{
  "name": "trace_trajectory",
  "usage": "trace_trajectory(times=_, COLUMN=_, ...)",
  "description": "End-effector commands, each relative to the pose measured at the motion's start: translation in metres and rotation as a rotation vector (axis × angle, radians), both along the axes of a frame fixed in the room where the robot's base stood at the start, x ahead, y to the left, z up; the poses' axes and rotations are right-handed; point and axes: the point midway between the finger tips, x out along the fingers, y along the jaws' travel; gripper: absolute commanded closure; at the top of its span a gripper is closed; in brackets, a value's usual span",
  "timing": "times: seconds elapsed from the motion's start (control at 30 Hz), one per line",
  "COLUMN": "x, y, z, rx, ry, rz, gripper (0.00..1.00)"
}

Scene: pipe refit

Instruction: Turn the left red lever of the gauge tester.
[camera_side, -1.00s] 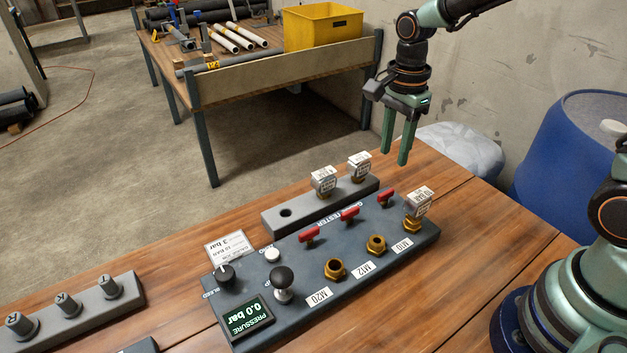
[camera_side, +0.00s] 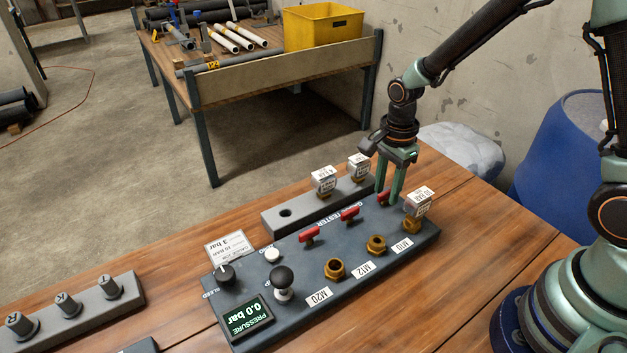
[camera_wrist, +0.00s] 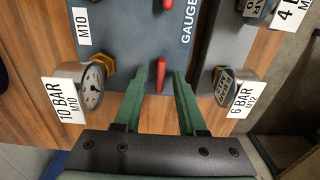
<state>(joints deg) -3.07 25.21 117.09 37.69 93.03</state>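The gauge tester (camera_side: 300,265) is a dark grey block with a row of three red levers. In the side view these are the left-hand lever (camera_side: 309,234), the middle lever (camera_side: 349,214) and the right-hand lever (camera_side: 384,198), the last beside the M10 port. My gripper (camera_side: 387,196) is low over the right-hand lever, fingers pointing down and partly hiding it. In the wrist view that lever (camera_wrist: 160,75) shows between the two parted fingertips, with gaps on both sides. The middle lever also shows in the wrist view (camera_wrist: 167,4), at the top edge.
The 10 bar gauge (camera_side: 416,205) stands on the M10 port, close to my fingers. A grey rack (camera_side: 300,216) behind the tester holds two gauges (camera_side: 324,181) (camera_side: 359,167). The display (camera_side: 247,317) reads 0.0 bar. A black-knobbed handle (camera_side: 283,282) stands near it.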

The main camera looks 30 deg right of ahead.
Motion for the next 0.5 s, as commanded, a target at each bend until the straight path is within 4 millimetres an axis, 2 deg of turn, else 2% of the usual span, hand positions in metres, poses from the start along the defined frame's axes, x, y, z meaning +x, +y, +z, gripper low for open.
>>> trace_trajectory(times=0.03, x=0.0000, y=0.0000, z=0.0002, rx=0.000, ry=0.000, rz=0.000, gripper=0.80)
trace_trajectory(times=0.1, x=0.0000, y=0.0000, z=0.0002, rx=0.000, ry=0.000, rz=0.000, gripper=1.00)
trace_trajectory(times=0.5, x=-0.0002, y=0.0000, z=0.0006, rx=0.000, ry=0.002, rz=0.035, gripper=1.00)
